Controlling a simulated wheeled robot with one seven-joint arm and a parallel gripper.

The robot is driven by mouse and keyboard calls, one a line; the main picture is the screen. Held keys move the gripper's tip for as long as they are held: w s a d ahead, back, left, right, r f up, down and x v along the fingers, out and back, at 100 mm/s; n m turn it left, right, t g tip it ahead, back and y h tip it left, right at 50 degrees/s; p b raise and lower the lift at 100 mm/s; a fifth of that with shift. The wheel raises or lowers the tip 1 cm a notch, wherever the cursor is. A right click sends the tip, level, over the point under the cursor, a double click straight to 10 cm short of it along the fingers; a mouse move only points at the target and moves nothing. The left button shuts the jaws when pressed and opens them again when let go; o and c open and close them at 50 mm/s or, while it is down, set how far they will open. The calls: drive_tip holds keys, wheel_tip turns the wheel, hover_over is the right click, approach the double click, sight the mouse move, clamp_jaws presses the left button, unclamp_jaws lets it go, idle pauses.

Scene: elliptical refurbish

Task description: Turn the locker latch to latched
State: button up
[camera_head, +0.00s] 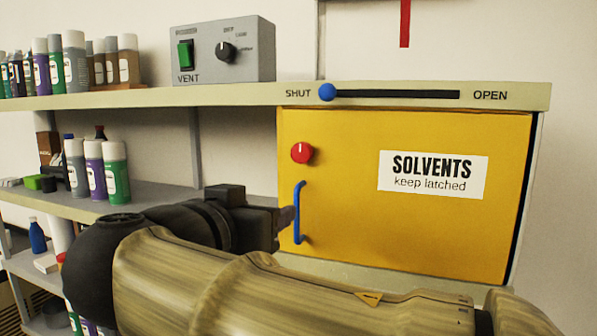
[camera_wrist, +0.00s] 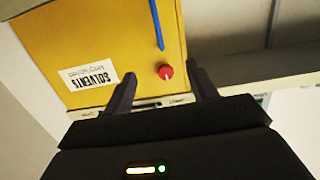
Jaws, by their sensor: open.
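The yellow locker door (camera_head: 350,215) looks closed and carries a "SOLVENTS keep latched" label (camera_head: 433,175). The latch is a round red knob (camera_head: 302,153) at the door's upper left, its white mark upright. A blue bar handle (camera_head: 298,212) is below it. My gripper (camera_head: 286,215) is in front of the door beside the handle, its fingers partly hidden in the head view. In the wrist view, which is upside down, my gripper (camera_wrist: 160,74) is open and empty. The red knob (camera_wrist: 166,72) appears between the fingertips, apart from both; the depth gap is unclear.
A blue slider knob (camera_head: 327,92) stands at SHUT on the ledge above the door. A grey VENT box (camera_head: 222,52) stands on the upper shelf. Bottles (camera_head: 115,172) stand on the left shelf. My arm covers the lower middle of the head view.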

sight(300, 153)
wheel_tip(300, 153, up, 6)
drive_tip(key=s+m+t, duration=0.1)
drive_tip(key=s+m, duration=0.1)
drive_tip(key=shift+s+a+f+t+h, duration=0.2)
drive_tip(key=shift+s+a+t+h, duration=0.1)
drive_tip(key=shift+s+a, duration=0.05)
drive_tip(key=shift+w, duration=0.1)
drive_tip(key=p+x, duration=0.9)
drive_tip(key=x, duration=0.7)
drive_tip(key=shift+w, duration=0.2)
drive_tip(key=shift+w+d+f+p, duration=0.1)
drive_tip(key=shift+w+d+p, duration=0.1)
drive_tip(key=shift+w+p, duration=0.2)
drive_tip(key=shift+c, duration=0.4)
drive_tip(key=c, duration=0.9)
